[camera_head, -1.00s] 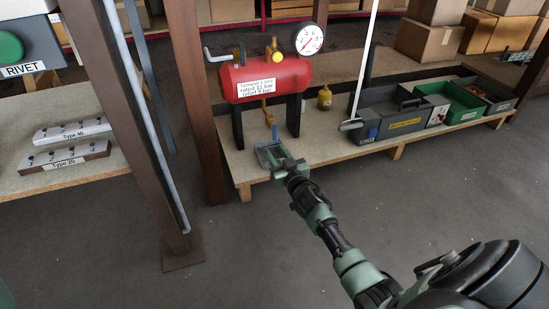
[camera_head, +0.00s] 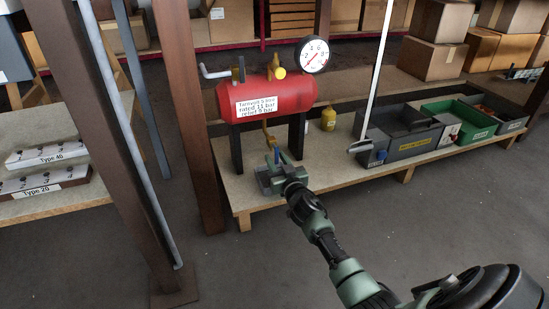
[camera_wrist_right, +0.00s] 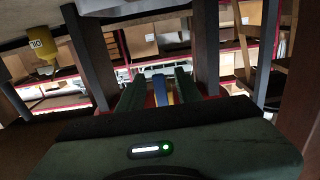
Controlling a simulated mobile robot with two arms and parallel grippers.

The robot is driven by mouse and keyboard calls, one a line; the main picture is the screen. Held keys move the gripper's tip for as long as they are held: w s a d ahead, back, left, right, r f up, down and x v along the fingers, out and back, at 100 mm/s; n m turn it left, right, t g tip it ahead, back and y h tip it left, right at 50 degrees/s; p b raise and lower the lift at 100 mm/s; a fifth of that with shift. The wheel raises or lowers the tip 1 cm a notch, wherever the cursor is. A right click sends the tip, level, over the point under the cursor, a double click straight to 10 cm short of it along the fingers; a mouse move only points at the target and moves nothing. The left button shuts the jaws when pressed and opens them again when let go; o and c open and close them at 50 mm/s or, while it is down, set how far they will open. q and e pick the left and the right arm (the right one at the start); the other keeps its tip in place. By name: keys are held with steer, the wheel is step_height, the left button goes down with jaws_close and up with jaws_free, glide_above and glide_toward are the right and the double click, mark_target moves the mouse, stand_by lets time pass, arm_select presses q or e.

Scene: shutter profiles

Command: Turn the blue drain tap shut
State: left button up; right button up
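The blue drain tap (camera_head: 277,155) hangs on a brass pipe (camera_head: 269,137) under a red tank (camera_head: 268,98). My right gripper (camera_head: 273,168) is at the tap, beneath the tank. In the right wrist view the tap's blue handle (camera_wrist_right: 160,89) stands between the two green fingers of my right gripper (camera_wrist_right: 159,91). Narrow gaps seem to show on both sides of the handle, so the fingers look open around it. The joint of handle and pipe is hidden in that view. My left gripper is not in view.
The tank stands on dark legs on a low wooden bench (camera_head: 330,178). A pressure gauge (camera_head: 314,55) tops it. A brown post (camera_head: 186,110) rises close on the left.

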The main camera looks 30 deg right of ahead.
jaws_close()
steer(key=shift+s, duration=0.1)
steer(key=d+r+n+p, duration=0.1)
steer(key=n, duration=0.5)
steer(key=d+r+n+p, duration=0.1)
steer(key=n, duration=0.5)
steer(key=d+r+n+p, duration=0.1)
steer(key=n+p, duration=0.1)
steer(key=n, duration=0.4)
steer(key=shift+s+d+r, duration=0.4)
